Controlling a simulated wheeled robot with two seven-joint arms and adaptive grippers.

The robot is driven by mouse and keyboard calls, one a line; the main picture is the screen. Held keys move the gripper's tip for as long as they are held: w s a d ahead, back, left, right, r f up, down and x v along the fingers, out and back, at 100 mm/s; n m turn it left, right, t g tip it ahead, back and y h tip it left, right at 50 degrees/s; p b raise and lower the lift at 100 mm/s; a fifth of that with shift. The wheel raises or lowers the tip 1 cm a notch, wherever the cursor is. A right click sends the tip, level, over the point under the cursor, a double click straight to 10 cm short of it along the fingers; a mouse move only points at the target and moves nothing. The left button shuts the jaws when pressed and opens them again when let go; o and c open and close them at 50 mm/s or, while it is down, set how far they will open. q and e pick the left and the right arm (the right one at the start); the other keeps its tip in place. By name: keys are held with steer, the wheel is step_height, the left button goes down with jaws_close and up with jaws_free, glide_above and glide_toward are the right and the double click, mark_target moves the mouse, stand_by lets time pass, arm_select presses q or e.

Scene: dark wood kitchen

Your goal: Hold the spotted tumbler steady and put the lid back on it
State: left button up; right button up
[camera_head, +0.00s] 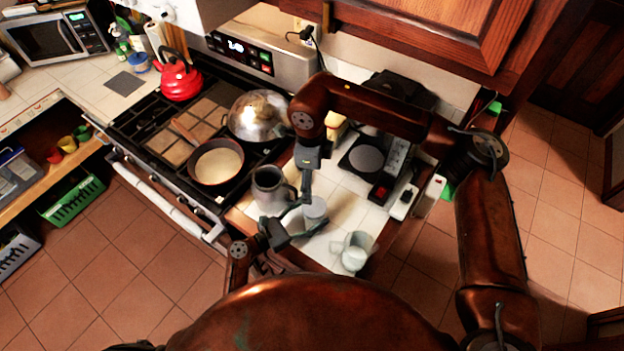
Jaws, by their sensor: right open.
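A small pale grey cylinder (316,208), which I take to be the tumbler, stands upright on the white tiled counter. Spots on it are too small to make out. My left gripper (312,216) comes from the lower left with its dark fingers around the cylinder, apparently closed on its sides. My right gripper (306,190) reaches down from above, open, just above and left of the cylinder, and seems empty. I cannot make out a separate lid, nor whether one sits on the cylinder.
A dark grey mug (270,188) stands close on the left, and a pale cup with a handle (352,251) near the front edge. A stove with a frying pan (217,162) is at left. A black scale-like appliance (366,158) is behind. Cabinets (425,35) hang above.

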arm_select(q)
steer(key=v, duration=1.2)
steer(key=shift+f, duration=0.1)
stand_by(0.4)
